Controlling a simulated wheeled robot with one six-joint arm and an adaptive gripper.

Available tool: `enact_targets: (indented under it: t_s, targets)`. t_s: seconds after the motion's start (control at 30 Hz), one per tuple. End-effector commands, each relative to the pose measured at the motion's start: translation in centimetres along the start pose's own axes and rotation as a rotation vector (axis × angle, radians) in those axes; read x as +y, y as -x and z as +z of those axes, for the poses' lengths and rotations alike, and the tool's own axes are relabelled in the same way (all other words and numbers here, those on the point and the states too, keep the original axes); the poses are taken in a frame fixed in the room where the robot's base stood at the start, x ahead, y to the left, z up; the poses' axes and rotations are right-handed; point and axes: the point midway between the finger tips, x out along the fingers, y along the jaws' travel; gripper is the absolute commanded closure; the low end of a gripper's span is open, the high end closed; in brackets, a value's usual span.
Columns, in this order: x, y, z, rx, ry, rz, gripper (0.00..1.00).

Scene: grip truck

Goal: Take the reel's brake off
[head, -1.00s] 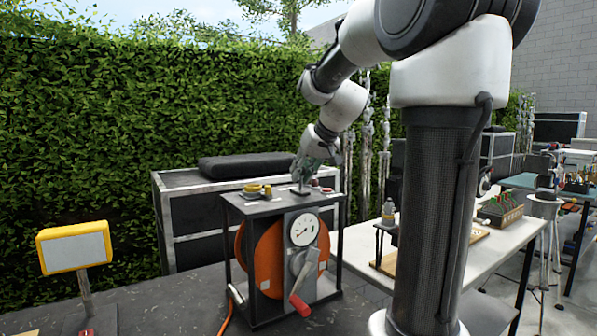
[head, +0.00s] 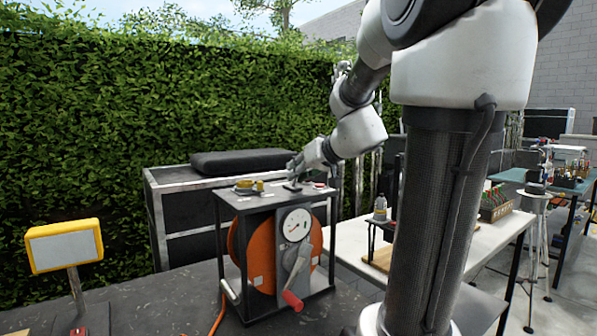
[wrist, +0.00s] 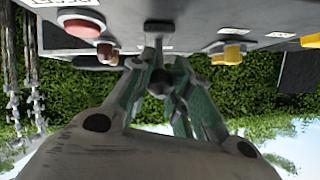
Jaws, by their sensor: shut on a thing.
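The reel (head: 262,250) has an orange drum in a black frame, with a round gauge (head: 295,225) and a crank with a red grip (head: 292,300) on its front. A small black-knobbed lever (wrist: 160,82) rises from a dark plate (wrist: 158,28) on the reel's top panel. My gripper (head: 297,168) is at this lever, reaching in from the right. In the wrist view its green-grey fingers (wrist: 163,88) are closed around the knob from both sides. Labels on the panel are too small to read, so I cannot tell the lever's marking.
A red button (wrist: 82,22) and yellow knobs (wrist: 230,54) flank the lever on the panel. A black case (head: 185,215) stands behind, before a hedge. A yellow-framed sign (head: 64,246) is at left, and a white table (head: 440,262) with a bottle (head: 380,208) is at right.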

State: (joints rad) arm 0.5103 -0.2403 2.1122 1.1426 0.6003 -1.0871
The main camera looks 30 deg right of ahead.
Motion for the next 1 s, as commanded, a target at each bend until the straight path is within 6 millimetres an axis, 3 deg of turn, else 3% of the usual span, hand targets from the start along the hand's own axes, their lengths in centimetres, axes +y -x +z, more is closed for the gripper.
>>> enact_targets:
  t_s: [0.17,0.2,0.33,0.73,1.0]
  targets:
    - [0.0,0.0,-0.2,0.003,0.001,0.002,1.0]
    - [0.0,0.0,-0.2,0.003,0.0,0.002,0.79]
    - [0.0,0.0,-0.1,0.002,0.0,0.001,0.56]
    - [0.0,0.7,-0.1,0.001,0.001,0.001,0.56]
    - [0.1,6.1,-0.1,0.005,0.001,0.006,0.56]
